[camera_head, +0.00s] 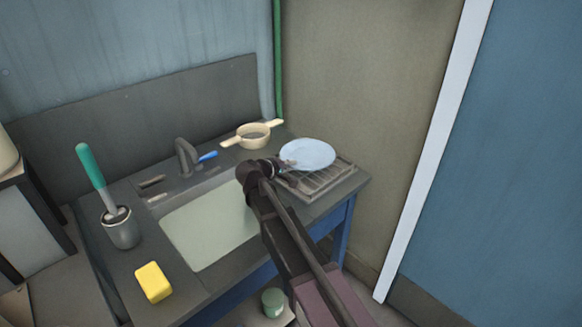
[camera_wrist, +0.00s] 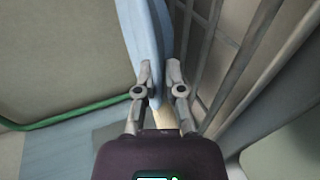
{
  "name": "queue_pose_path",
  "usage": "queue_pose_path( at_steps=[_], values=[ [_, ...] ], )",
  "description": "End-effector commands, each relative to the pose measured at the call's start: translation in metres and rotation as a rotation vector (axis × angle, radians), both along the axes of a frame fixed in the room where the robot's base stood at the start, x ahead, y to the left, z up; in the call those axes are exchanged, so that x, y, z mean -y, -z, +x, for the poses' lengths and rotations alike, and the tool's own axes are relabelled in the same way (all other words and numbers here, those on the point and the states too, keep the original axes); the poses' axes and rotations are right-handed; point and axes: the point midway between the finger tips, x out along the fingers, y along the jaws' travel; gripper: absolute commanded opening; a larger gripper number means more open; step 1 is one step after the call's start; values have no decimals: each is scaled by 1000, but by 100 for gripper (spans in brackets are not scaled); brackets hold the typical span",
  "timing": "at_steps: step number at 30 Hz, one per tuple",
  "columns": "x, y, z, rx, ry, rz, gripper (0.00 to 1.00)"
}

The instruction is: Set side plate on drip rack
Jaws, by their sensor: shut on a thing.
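The side plate (camera_head: 308,153) is pale blue and round. It is at the drip rack (camera_head: 325,183), over its back part, in the head view. In the wrist view the plate (camera_wrist: 148,40) shows edge-on. My gripper (camera_wrist: 159,82) is shut on the plate's rim; in the head view it (camera_head: 284,165) is at the plate's left side. The rack's grey bars (camera_wrist: 205,45) run close beside the plate in the wrist view. I cannot tell whether the plate touches the rack.
A sink basin (camera_head: 210,228) with a tap (camera_head: 186,157) lies left of the rack. A cream strainer (camera_head: 252,135) stands behind. A pot with a green-handled brush (camera_head: 120,228) and a yellow sponge (camera_head: 153,282) are on the counter's left. A wall rises close behind the rack.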

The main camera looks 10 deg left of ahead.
Motion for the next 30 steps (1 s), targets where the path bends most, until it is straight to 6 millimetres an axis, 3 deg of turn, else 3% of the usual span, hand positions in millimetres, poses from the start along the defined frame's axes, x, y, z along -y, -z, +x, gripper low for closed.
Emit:
queue_pose_path(
  at_steps=[6, 7, 9, 10, 25, 30],
  values=[
    [0, 4, 0, 1, 0, -2, 0],
    [0, 3, 0, 0, 0, 0, 21],
    [0, 3, 0, 0, 0, 0, 42],
    [0, 3, 0, 0, 0, 0, 47],
    [0, -1, 0, 0, 0, 0, 47],
    [-7, -7, -11, 0, -2, 0, 47]
  ],
)
